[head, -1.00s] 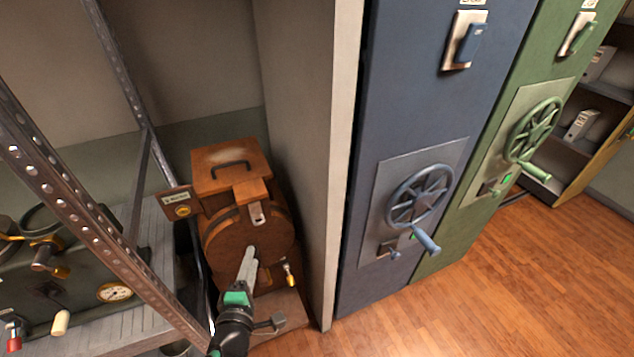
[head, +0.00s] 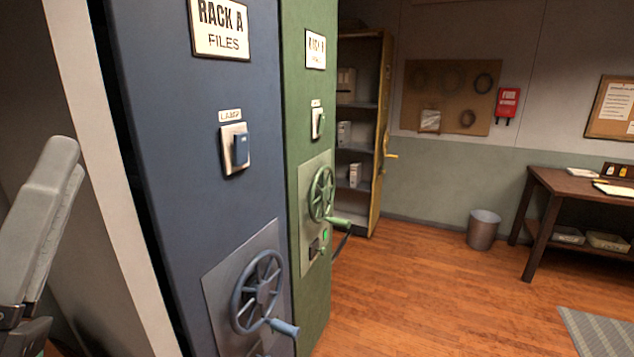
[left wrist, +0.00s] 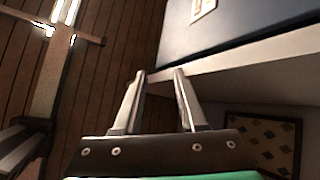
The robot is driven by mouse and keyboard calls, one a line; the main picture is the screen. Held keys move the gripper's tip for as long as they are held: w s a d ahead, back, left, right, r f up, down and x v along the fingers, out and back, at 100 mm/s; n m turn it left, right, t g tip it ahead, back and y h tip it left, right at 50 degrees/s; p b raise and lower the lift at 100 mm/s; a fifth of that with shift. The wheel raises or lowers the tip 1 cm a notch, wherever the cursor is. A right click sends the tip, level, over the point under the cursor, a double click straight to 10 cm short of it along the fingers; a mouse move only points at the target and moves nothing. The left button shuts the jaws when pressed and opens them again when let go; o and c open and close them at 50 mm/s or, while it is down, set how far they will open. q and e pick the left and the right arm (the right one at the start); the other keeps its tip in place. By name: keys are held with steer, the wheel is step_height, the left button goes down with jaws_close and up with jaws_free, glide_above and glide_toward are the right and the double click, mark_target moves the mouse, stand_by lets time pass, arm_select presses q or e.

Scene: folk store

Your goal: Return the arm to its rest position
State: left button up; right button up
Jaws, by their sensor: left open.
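My left gripper (head: 62,150) stands at the left edge of the head view, with its grey fingers pointing up in front of the pale wall panel (head: 112,200). In the left wrist view its two fingers (left wrist: 160,75) are apart with nothing between them, so it is open and empty. A pale panel edge (left wrist: 240,66) and a dark blue surface (left wrist: 240,30) lie beyond the fingertips there. My right gripper does not show in the head view.
A blue rack (head: 190,80) and a green rack (head: 305,100) with handwheels stand close on the right of the gripper. Beyond are an open cabinet (head: 372,130), a bin (head: 483,230) and a dark table (head: 560,190). The wooden floor (head: 420,285) between is clear.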

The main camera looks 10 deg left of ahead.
arm_select(q)
step_height(320, 180, up, 35)
steer(key=s+d+m+h+p, duration=0.1)
steer(key=m+h+p, duration=0.4)
steer(key=p, duration=2.9)
steer(key=d+m, duration=0.1)
steer(key=m, duration=0.6)
steer(key=shift+d+r+t+p, duration=0.2)
steer(key=shift+d+t+p, duration=0.1)
steer(key=shift+d, duration=0.1)
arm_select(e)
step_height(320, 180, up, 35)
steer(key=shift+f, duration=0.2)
